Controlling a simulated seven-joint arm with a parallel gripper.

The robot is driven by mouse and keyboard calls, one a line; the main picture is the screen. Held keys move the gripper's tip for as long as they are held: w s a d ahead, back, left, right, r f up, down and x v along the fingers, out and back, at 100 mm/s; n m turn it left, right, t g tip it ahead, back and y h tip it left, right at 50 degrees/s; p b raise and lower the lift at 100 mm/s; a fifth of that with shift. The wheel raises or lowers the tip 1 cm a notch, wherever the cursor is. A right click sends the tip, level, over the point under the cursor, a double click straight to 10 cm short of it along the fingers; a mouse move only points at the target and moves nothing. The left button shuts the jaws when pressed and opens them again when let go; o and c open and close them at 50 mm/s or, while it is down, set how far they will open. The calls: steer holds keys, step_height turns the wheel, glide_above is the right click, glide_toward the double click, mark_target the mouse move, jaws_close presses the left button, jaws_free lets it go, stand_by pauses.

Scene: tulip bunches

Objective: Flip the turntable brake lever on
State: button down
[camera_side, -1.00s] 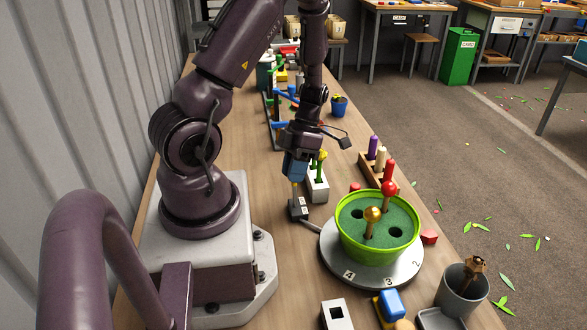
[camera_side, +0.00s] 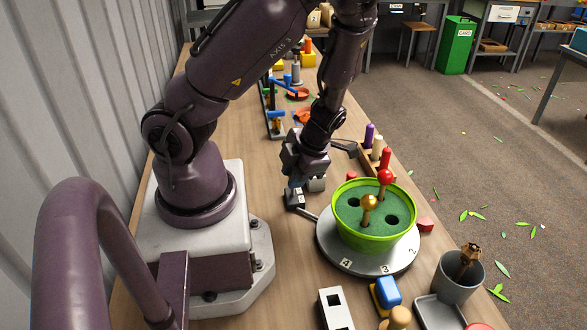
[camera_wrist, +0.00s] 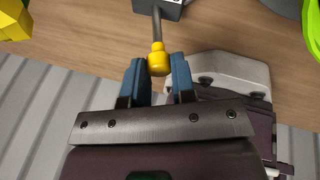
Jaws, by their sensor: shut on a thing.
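The brake lever is a grey rod with a yellow knob (camera_wrist: 158,60), rising from a small dark labelled box (camera_side: 295,199) beside the turntable (camera_side: 330,248). In the wrist view the knob sits between the two blue fingertips of my gripper (camera_wrist: 158,78), which is shut on it. In the side view my gripper (camera_side: 294,182) is tilted down just above the box, and its wrist hides the rod and knob. The turntable is a pale numbered disc carrying a green pot (camera_side: 372,244) with two ball-topped pegs.
A pale block (camera_side: 316,184) is partly hidden behind my gripper. A peg rack (camera_side: 366,165) stands behind the pot. A white block with square holes (camera_side: 334,312), a blue-topped item (camera_side: 388,290) and a grey cup (camera_side: 460,277) are in front. Bare bench lies left of the turntable.

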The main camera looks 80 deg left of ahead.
steer(key=shift+d+f, duration=0.1)
steer(key=shift+d, duration=0.1)
stand_by(0.4)
steer(key=c, duration=0.9)
jaws_free()
steer(key=shift+c, duration=0.2)
steer(key=v, duration=1.3)
steer(key=shift+d, duration=0.2)
